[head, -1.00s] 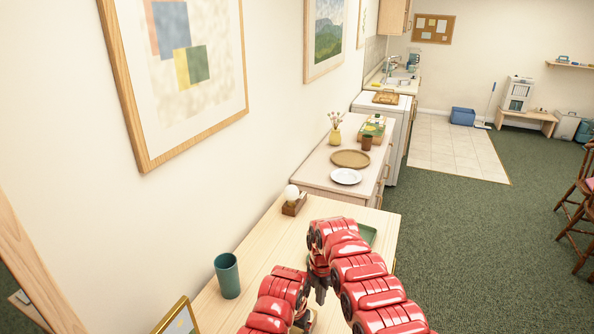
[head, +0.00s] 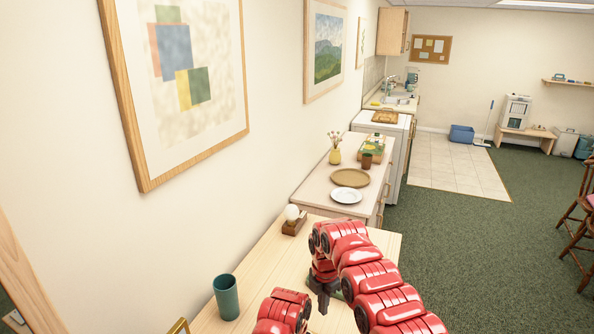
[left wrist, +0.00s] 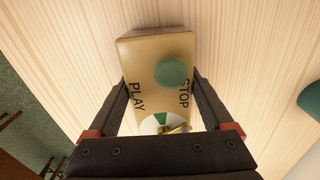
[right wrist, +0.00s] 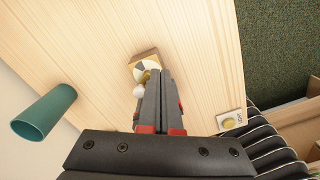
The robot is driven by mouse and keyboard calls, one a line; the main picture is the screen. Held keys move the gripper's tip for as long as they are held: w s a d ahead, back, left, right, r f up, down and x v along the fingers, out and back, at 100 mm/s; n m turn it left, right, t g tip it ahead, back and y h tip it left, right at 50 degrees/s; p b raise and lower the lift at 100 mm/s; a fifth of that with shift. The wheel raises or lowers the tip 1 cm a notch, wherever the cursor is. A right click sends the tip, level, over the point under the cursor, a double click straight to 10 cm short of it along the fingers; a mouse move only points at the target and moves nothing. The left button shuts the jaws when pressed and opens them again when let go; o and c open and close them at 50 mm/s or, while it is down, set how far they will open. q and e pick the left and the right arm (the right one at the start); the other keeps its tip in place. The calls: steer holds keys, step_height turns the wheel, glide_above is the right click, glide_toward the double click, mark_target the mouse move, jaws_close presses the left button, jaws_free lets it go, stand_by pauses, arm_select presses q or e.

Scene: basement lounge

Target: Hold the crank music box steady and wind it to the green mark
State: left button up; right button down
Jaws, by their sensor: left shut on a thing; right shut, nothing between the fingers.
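The music box (left wrist: 152,57) is a tan block with PLAY and STOP lettering and a round green knob (left wrist: 171,72) in the left wrist view. A white dial with a green wedge (left wrist: 160,118) and a brass part (left wrist: 176,129) show partly at its lower end. My left gripper (left wrist: 160,103) is shut on the box, one finger along each side. My right gripper (right wrist: 163,75) is shut and empty above the table; in the head view (head: 322,302) it points down.
A teal cup (head: 226,298) stands left on the wooden table (head: 257,262). A lamp with a white globe (head: 292,213) stands farther back. A small box with a yellow button (right wrist: 230,121) shows at the right in the right wrist view. Bare tabletop lies between cup and lamp.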

step_height(320, 180, down, 6)
steer(key=shift+f, duration=0.25)
steer(key=shift+s+a, duration=0.15)
steer(key=shift+a, duration=0.4)
stand_by(1.2)
steer(key=shift+d, duration=0.2)
step_height(320, 180, up, 6)
steer(key=shift+d, duration=0.2)
stand_by(0.6)
